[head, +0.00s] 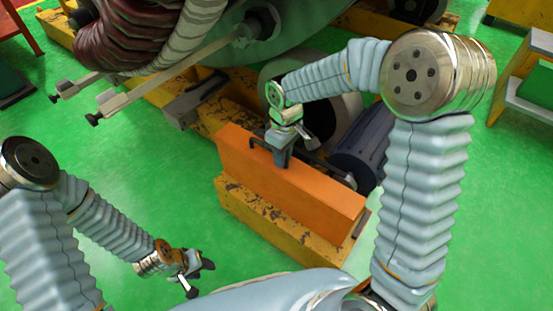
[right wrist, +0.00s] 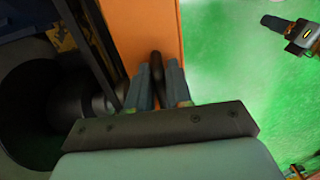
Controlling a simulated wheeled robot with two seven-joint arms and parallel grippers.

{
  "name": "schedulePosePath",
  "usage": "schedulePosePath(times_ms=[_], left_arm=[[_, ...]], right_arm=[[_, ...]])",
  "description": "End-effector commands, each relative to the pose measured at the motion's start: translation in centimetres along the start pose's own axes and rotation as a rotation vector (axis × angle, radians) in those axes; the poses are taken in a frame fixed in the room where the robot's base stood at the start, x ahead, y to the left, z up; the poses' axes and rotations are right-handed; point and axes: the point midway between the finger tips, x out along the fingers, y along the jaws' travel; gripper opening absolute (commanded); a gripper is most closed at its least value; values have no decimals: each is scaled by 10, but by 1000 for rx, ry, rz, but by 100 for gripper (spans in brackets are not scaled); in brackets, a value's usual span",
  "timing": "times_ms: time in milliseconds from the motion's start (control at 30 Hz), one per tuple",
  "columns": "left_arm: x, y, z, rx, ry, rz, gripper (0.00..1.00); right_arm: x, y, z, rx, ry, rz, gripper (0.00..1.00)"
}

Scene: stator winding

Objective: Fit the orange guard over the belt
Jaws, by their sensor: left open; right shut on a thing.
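The orange guard (head: 300,190) is a long box-like cover with a dark handle on top. In the head view it stands along the near side of the yellow base frame, in front of the motor. My right gripper (head: 283,152) is above the guard and shut on its handle. In the right wrist view the dark handle (right wrist: 157,75) sits between the fingers, with the orange top (right wrist: 140,30) beyond. The belt is hidden; I cannot tell whether the guard covers it. My left gripper (head: 205,266) is open and empty, low at the left over the green floor.
The worn yellow base frame (head: 245,205) runs under the guard. A dark motor (head: 362,150) and a large pulley or drum (head: 290,70) stand behind it. Bundled windings (head: 125,35) hang at the upper left. The green floor (head: 130,150) at the left is clear.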

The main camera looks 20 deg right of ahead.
Motion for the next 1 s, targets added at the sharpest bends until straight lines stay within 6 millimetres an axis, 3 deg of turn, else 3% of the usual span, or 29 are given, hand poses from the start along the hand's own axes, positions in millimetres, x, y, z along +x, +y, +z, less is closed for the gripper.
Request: schedulePosePath(times_ms=[600, 1000], left_arm=[[-18, 9, 1, 4, -3, 3, 45], [-22, 13, 2, 7, -7, 6, 45]], right_arm=[[-5, 74, 0, 2, 2, 1, 0], [-5, 98, -1, 1, 3, 1, 0]])
